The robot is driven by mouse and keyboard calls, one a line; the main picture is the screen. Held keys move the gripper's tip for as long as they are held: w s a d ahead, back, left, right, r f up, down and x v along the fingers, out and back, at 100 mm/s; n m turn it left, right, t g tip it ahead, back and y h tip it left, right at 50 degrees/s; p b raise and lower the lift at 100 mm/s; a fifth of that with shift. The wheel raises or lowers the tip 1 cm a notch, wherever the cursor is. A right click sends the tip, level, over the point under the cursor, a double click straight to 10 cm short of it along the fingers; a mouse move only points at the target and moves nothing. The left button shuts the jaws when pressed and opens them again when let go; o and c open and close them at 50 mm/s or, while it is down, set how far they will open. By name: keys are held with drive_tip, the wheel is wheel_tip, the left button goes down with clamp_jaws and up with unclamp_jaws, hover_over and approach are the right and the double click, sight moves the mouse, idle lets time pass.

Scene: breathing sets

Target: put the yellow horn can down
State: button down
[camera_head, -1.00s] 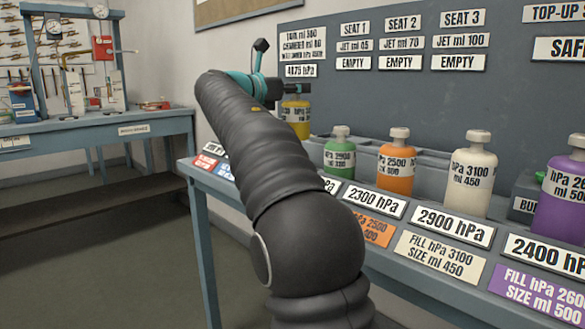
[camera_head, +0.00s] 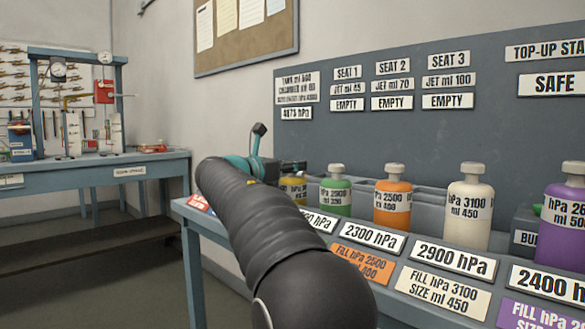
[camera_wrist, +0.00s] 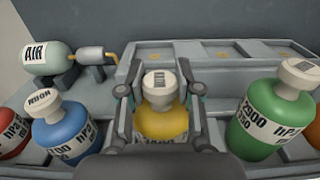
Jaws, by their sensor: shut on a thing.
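The yellow can (camera_wrist: 163,122) with a pale cap is between the fingers of my gripper (camera_wrist: 161,97) in the wrist view. My gripper is shut on it. In the head view the yellow can (camera_head: 294,186) shows partly behind my arm, left of the green can (camera_head: 336,192), at about the same height as its neighbours. It looks upright. Its base is hidden, so I cannot tell whether it touches the bench.
A blue can (camera_wrist: 66,128) stands left of the yellow one in the wrist view, and a green can (camera_wrist: 262,122) stands right. Behind are an air tank (camera_wrist: 46,57) and a grey tray (camera_wrist: 205,50) with open compartments. Orange (camera_head: 393,200), cream and purple cans stand farther right.

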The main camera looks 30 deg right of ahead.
drive_tip(key=c, duration=0.8)
unclamp_jaws()
drive_tip(key=shift+f, duration=0.1)
drive_tip(key=shift+a, duration=0.15)
drive_tip(key=v, duration=1.1)
drive_tip(key=shift+s+a, duration=0.15)
drive_tip(key=shift+a, duration=0.2)
